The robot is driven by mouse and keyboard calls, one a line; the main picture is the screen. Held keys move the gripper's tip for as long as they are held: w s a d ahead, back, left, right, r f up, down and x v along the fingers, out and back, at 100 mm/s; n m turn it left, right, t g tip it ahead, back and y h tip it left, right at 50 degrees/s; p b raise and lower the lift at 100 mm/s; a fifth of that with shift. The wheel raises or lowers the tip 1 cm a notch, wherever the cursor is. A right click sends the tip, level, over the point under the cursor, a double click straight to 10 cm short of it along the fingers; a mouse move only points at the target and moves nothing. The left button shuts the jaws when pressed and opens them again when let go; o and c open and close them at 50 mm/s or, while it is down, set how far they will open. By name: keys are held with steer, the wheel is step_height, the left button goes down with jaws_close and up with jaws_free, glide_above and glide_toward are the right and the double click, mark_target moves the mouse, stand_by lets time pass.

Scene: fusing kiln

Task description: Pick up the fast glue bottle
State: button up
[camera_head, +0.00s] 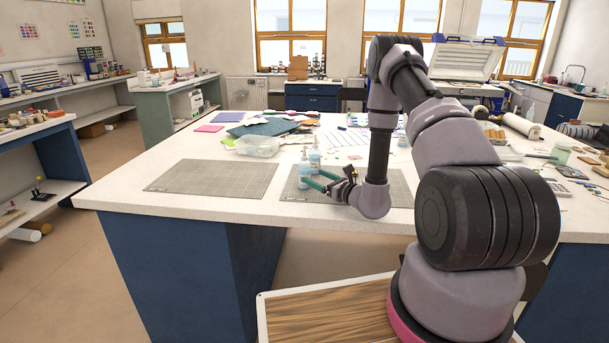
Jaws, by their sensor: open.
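Two small bottles with light-blue bodies and pale nozzle tops stand close together on the right-hand grey cutting mat (290,188). The left bottle (304,171) is partly hidden by a finger, and the right bottle (315,158) is just behind it. Their labels are too small to tell which is the fast glue bottle. My gripper (313,180) is low over the mat, its two green fingers apart and pointing left at the bottles. The fingertips are at the left bottle's lower part. I cannot tell whether they touch it or stand around it.
A clear plastic tub (257,147) and coloured sheets (262,127) lie behind the mats. The left cutting mat (212,176) is bare. Jars and small tools crowd the table's right side. The white table's (150,212) front edge is clear.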

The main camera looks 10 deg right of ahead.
mark_target(309, 172)
steer(key=shift+r+x, duration=0.15)
steer(key=shift+x, duration=1.55)
steer(key=shift+r+x, duration=0.15)
steer(key=shift+x, duration=1.6)
jaws_close()
